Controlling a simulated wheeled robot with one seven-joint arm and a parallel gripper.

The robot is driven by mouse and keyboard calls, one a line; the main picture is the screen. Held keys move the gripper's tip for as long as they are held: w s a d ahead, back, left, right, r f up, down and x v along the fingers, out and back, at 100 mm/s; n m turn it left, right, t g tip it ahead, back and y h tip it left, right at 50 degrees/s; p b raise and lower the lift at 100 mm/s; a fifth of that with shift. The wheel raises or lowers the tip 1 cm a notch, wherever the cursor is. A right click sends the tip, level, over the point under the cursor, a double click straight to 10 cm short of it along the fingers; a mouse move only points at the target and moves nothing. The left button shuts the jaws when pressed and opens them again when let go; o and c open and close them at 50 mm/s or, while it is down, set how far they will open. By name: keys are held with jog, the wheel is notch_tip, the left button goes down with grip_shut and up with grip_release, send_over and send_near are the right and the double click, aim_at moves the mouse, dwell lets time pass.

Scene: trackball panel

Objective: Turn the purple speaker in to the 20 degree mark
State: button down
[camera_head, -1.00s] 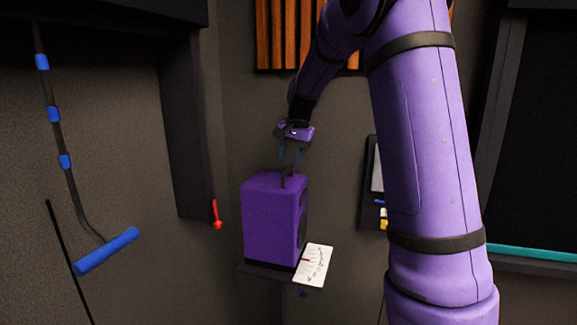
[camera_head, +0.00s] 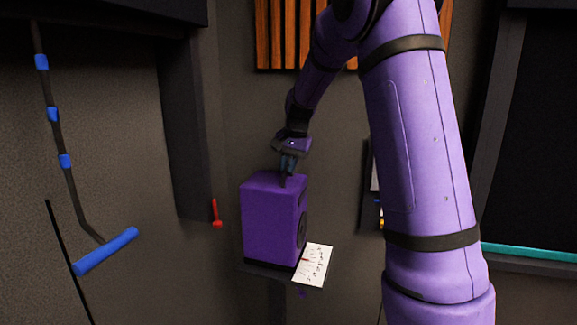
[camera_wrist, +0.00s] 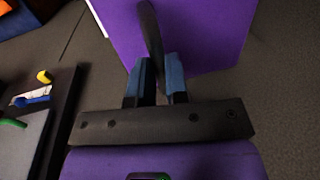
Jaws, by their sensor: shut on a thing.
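The purple speaker (camera_head: 270,222) stands upright on a small dark stand (camera_head: 262,271) in the head view, with its round driver facing right. A white card with printed marks (camera_head: 314,265) lies at its front right corner; the marks are too small to read. My gripper (camera_head: 286,178) is above the speaker's top, shut on its dark handle. In the wrist view my gripper (camera_wrist: 160,75) has its two blue fingers on either side of the dark handle (camera_wrist: 150,30), over the purple top of the speaker (camera_wrist: 205,30).
A blue-handled bar (camera_head: 106,251) and a red lever (camera_head: 216,213) are on the left. Wooden slats (camera_head: 290,35) hang on the wall behind. A dark board with small coloured items (camera_head: 381,214) is on the right, partly behind my arm.

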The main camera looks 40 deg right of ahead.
jog(key=shift+s+a+m+h, duration=0.2)
jog(key=shift+a+m, duration=0.2)
jog(key=shift+m, duration=0.65)
jog(key=shift+s+a+m+h, duration=0.2)
jog(key=shift+a+m, duration=0.15)
jog(key=shift+m, duration=0.7)
jog(key=c, duration=1.1)
grip_release()
jog(key=shift+r, duration=0.15)
jog(key=r, duration=0.3)
jog(key=s+r, duration=0.1)
jog(key=r, duration=0.3)
jog(key=s+r, duration=0.1)
jog(key=r, duration=0.2)
jog(key=shift+d+r, duration=0.2)
jog(key=shift+d, duration=0.15)
